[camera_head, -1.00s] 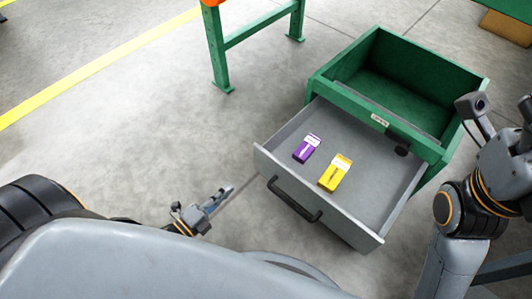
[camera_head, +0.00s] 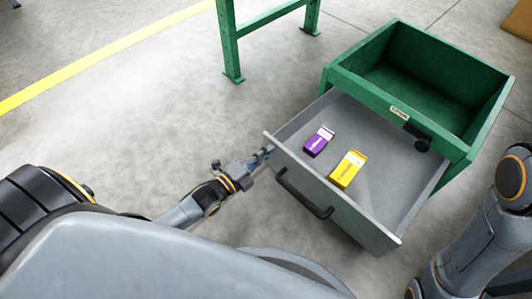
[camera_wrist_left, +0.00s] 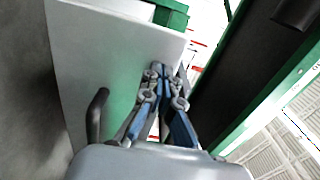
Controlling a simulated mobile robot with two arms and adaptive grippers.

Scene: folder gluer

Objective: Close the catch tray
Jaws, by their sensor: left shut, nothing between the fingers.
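The catch tray (camera_head: 375,205) is a grey drawer pulled out of a green cabinet (camera_head: 440,85). A black bar handle (camera_head: 303,196) is on its front panel. A purple box (camera_head: 318,141) and a yellow box (camera_head: 347,169) lie inside it. My left gripper (camera_head: 266,154) is shut and empty at the left end of the front panel. In the left wrist view, the left gripper (camera_wrist_left: 160,72) points along the grey front panel (camera_wrist_left: 115,65), with the handle (camera_wrist_left: 97,115) to its left. Whether it touches the panel is hard to tell. My right gripper is not in view.
A green table leg (camera_head: 229,45) stands at the upper left of the cabinet. The concrete floor (camera_head: 130,130) left of the tray is clear.

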